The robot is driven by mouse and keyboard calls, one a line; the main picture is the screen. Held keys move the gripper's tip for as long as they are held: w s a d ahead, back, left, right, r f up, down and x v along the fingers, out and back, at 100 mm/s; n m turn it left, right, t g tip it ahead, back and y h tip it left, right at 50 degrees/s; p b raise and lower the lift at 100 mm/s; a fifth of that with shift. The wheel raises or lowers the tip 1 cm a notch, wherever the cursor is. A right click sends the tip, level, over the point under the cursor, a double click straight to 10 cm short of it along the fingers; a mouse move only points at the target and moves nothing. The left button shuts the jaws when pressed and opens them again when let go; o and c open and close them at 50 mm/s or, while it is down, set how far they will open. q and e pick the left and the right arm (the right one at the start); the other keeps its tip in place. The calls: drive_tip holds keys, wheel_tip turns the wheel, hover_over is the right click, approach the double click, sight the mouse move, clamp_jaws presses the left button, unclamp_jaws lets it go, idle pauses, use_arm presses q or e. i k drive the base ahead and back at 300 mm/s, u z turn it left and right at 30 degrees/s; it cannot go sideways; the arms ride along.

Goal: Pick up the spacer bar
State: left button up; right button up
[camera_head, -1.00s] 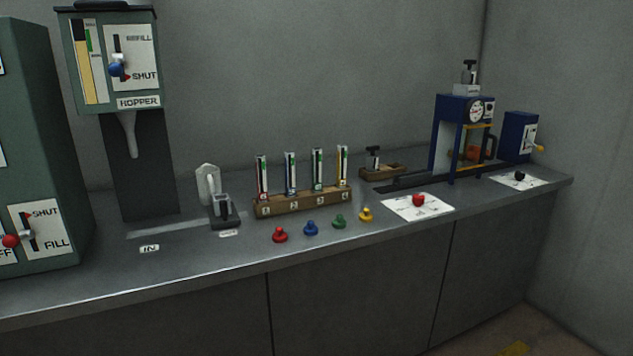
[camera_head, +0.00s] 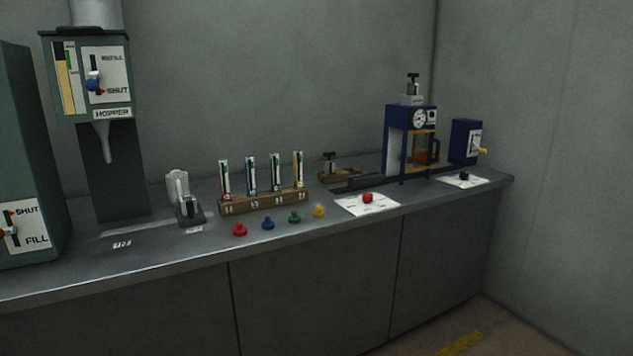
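I cannot tell for sure which thing is the spacer bar. A black knob-handled piece (camera_head: 331,163) stands on a small wooden rest (camera_head: 340,178) on the counter, right of the row of gauges. Another black-handled piece (camera_head: 412,86) stands on a light grey block (camera_head: 412,100) on top of the blue press frame (camera_head: 395,140). Neither of my grippers is in view, and nothing is seen touching these pieces.
The grey counter (camera_head: 285,233) carries a hopper (camera_head: 88,75), a grey bracket (camera_head: 183,200), a gauge rack (camera_head: 264,202), coloured knobs including a red one (camera_head: 240,230), a white card (camera_head: 367,205) and a blue box (camera_head: 465,142). Floor (camera_head: 480,335) is clear at lower right.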

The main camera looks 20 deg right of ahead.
sight(276, 187)
drive_tip(key=z, duration=1.45)
drive_tip(key=i, duration=1.5)
drive_tip(key=u, duration=2.1)
